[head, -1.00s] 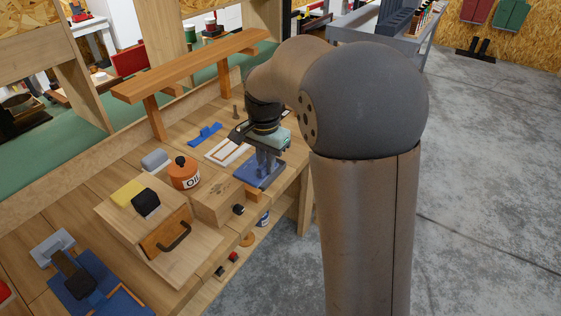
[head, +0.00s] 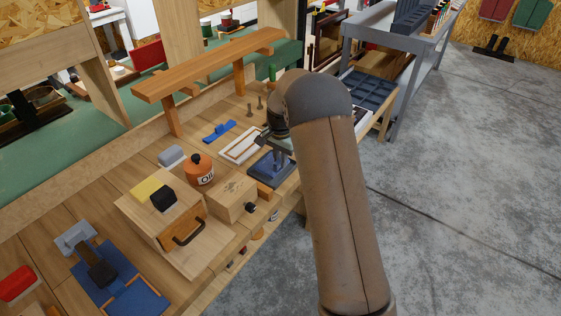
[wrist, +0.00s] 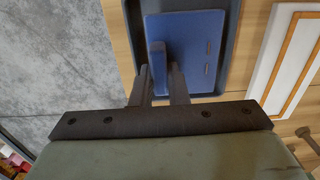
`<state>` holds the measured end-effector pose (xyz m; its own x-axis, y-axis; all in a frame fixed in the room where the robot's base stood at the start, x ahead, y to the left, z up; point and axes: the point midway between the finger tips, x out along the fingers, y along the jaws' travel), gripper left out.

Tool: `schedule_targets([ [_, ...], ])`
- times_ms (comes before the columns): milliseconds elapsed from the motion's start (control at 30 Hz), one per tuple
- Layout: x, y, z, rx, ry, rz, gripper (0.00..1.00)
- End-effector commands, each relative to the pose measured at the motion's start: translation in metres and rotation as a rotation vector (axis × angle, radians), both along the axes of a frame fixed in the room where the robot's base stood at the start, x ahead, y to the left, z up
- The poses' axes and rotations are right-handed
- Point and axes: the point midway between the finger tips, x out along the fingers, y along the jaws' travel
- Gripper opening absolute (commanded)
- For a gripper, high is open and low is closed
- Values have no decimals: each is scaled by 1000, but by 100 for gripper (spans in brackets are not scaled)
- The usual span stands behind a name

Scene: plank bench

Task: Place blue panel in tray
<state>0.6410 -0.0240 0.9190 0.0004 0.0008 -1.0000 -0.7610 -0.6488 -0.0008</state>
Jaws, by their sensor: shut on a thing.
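The blue panel (wrist: 195,45) is a flat plate with a raised upright grip. My gripper (wrist: 161,75) has its two fingers shut on this grip. The panel lies within the outline of a dark blue-grey tray (wrist: 234,25), whose rim shows around it in the wrist view. I cannot tell whether the panel touches the tray floor. In the head view my gripper (head: 281,156) points down over the panel and tray (head: 253,173) at the bench's front edge. My arm hides part of them.
A white frame with an orange-brown inset (head: 241,146) lies just behind the tray. A wooden box (head: 233,200), an orange oil can (head: 199,171) and a blue piece (head: 219,131) are nearby. A raised wooden shelf (head: 210,66) stands behind. A dark compartmented tray (head: 368,90) is farther right.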

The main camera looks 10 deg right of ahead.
Motion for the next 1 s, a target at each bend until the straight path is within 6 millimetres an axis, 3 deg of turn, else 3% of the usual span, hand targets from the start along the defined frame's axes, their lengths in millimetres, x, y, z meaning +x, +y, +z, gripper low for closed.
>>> schedule_targets([
  [133, -1, 0, -17, 0, 1, -1, 0],
  [500, -1, 0, -23, 0, 0, 0, 0],
  [533, -1, 0, -23, 0, 0, 0, 17],
  [567, -1, 0, -22, 0, 0, 0, 23],
  [833, -1, 0, -21, 0, 0, 0, 23],
  [1000, 0, 0, -9, 0, -4, 0, 23],
])
